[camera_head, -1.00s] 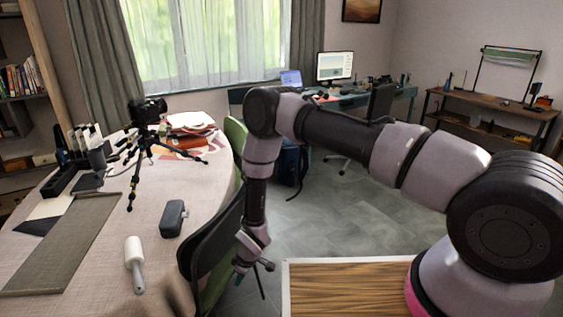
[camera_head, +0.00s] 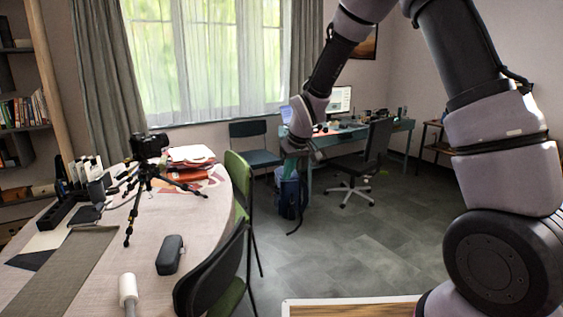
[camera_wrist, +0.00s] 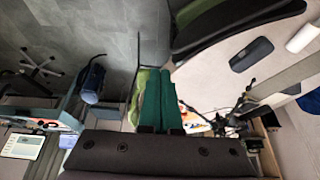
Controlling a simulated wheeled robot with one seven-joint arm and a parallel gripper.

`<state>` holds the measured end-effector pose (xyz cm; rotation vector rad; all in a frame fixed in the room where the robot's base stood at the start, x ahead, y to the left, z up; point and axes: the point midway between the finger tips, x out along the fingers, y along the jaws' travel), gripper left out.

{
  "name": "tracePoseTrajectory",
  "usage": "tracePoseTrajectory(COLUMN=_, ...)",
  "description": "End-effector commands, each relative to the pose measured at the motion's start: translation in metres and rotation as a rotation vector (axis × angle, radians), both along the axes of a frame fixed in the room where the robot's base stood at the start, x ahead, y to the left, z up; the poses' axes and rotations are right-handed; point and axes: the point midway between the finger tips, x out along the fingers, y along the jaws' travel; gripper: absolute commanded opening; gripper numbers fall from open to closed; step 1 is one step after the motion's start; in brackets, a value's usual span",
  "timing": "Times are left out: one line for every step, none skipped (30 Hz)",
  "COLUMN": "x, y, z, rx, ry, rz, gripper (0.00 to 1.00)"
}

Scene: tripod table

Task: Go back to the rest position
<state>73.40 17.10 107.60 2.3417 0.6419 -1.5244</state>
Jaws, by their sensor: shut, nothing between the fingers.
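My gripper (camera_head: 296,152) hangs in the air at the end of my raised arm, right of the round table (camera_head: 150,265) and in front of the desk as seen in the head view. In the wrist view its two green fingers (camera_wrist: 160,80) lie side by side, shut and empty. A black camera (camera_head: 149,146) stands on a small tripod (camera_head: 146,190) on the table, well apart from the gripper. The tripod also shows in the wrist view (camera_wrist: 238,112).
A dark case (camera_head: 170,254) and a white-headed tool (camera_head: 128,290) lie on the table. Green chairs (camera_head: 240,185) stand at its right edge. A desk (camera_head: 335,140), an office chair (camera_head: 365,160) and a blue bag (camera_head: 289,194) are behind. Floor (camera_head: 370,240) is clear mid-right.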

Motion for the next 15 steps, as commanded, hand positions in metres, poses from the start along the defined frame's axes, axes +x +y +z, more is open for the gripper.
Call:
tracePoseTrajectory(x=-0.003, y=-0.019, z=0.029, rx=0.015, ry=-0.012, rz=-0.048, gripper=0.0)
tracePoseTrajectory(x=-0.006, y=-0.029, z=0.044, rx=0.023, ry=-0.015, rz=-0.075, gripper=0.0)
tracePoseTrajectory(x=-0.012, y=-0.043, z=0.062, rx=0.035, ry=-0.017, rz=-0.112, gripper=0.0)
tracePoseTrajectory(x=-0.016, y=-0.052, z=0.075, rx=0.044, ry=-0.019, rz=-0.14, gripper=0.0)
tracePoseTrajectory(x=-0.021, y=-0.063, z=0.088, rx=0.052, ry=-0.022, rz=-0.168, gripper=0.0)
tracePoseTrajectory(x=-0.029, y=-0.076, z=0.105, rx=0.065, ry=-0.024, rz=-0.204, gripper=0.0)
tracePoseTrajectory(x=-0.036, y=-0.086, z=0.116, rx=0.073, ry=-0.026, rz=-0.231, gripper=0.0)
tracePoseTrajectory(x=-0.042, y=-0.095, z=0.128, rx=0.084, ry=-0.029, rz=-0.259, gripper=0.0)
tracePoseTrajectory(x=-0.052, y=-0.108, z=0.142, rx=0.098, ry=-0.03, rz=-0.295, gripper=0.0)
tracePoseTrajectory(x=-0.06, y=-0.117, z=0.153, rx=0.109, ry=-0.033, rz=-0.321, gripper=0.0)
tracePoseTrajectory(x=-0.069, y=-0.125, z=0.162, rx=0.119, ry=-0.034, rz=-0.347, gripper=0.0)
tracePoseTrajectory(x=-0.08, y=-0.137, z=0.175, rx=0.135, ry=-0.037, rz=-0.382, gripper=0.0)
tracePoseTrajectory(x=-0.09, y=-0.145, z=0.183, rx=0.146, ry=-0.039, rz=-0.408, gripper=0.0)
tracePoseTrajectory(x=-0.099, y=-0.153, z=0.191, rx=0.158, ry=-0.042, rz=-0.435, gripper=0.0)
tracePoseTrajectory(x=-0.112, y=-0.162, z=0.201, rx=0.174, ry=-0.044, rz=-0.469, gripper=0.0)
